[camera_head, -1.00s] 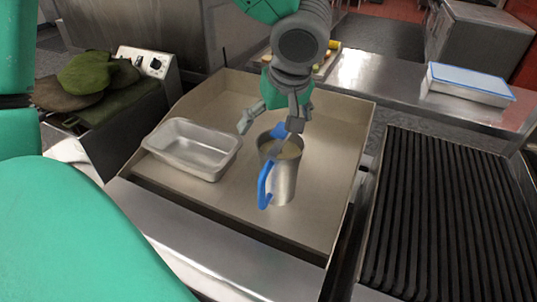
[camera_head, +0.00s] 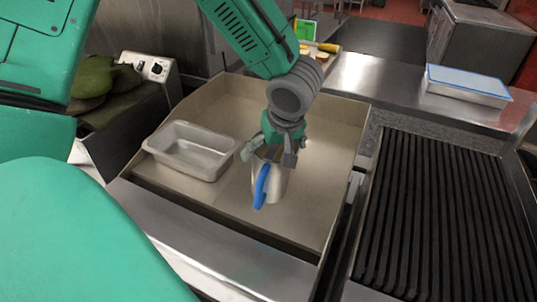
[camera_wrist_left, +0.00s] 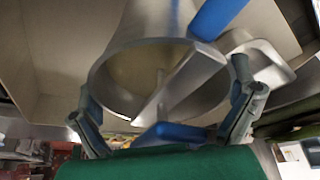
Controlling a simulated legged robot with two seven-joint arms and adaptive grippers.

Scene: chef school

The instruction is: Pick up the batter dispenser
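The batter dispenser (camera_head: 279,185) is a metal cup with a blue handle, standing upright in the shallow metal-walled basin. My left gripper (camera_head: 268,156) is over its top and hides most of the rim. In the left wrist view the dispenser (camera_wrist_left: 150,38) shows its round mouth, a metal divider and a blue part near the palm. The left gripper's fingers (camera_wrist_left: 162,80) are spread on opposite sides of the rim, close to it. Whether they touch it I cannot tell. My right gripper is not in view.
A metal rectangular pan (camera_head: 190,150) stands left of the dispenser in the basin (camera_head: 225,205). A ribbed black grill (camera_head: 435,215) lies to the right. A blue-lidded box (camera_head: 468,86) sits on the back counter. Green cloth items (camera_head: 95,75) lie at the left.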

